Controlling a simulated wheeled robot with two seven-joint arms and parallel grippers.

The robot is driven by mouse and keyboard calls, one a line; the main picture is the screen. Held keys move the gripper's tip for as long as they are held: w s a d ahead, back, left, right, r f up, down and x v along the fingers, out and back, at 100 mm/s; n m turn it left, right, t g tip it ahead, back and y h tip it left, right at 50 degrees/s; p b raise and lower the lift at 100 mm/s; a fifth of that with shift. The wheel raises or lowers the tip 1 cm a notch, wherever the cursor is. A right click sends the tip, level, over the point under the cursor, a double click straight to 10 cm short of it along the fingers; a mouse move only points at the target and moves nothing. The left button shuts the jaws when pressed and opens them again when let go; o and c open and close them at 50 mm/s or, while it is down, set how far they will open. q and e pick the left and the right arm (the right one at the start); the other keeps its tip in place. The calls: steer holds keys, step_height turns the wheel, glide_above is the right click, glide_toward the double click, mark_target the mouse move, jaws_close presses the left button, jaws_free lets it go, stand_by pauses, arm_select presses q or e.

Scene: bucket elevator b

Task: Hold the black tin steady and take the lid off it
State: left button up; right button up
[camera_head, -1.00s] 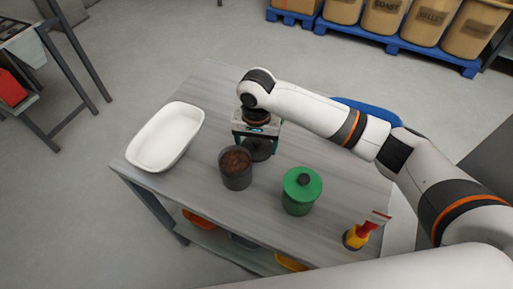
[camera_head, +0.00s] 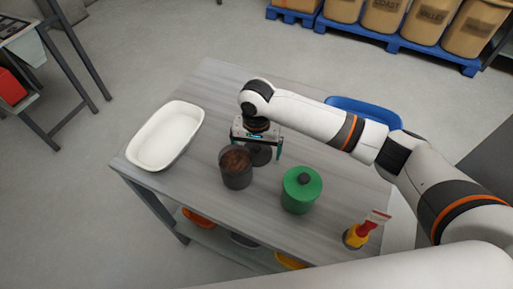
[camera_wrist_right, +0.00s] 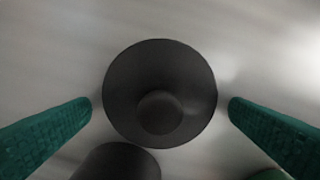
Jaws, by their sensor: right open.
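The black tin (camera_head: 237,181) stands upright and open on the table, with brown contents showing inside. It also shows partly at the bottom of the right wrist view (camera_wrist_right: 118,164). The round black lid (camera_head: 262,158) is apart from the tin, just behind it and to its right. In the right wrist view the lid (camera_wrist_right: 160,75) shows from above with its knob, between my fingers. My right gripper (camera_head: 256,150) is open over the lid, one green finger on each side, with gaps between fingers and lid. My left gripper is not in view.
A green lidded tin (camera_head: 300,193) stands right of the black tin. A white tray (camera_head: 165,136) is at the left of the table (camera_head: 205,205). A blue tray (camera_head: 365,113) is partly behind my right arm.

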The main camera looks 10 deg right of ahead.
mark_target(256, 148)
step_height(256, 148, up, 12)
steer(key=shift+b, duration=0.35)
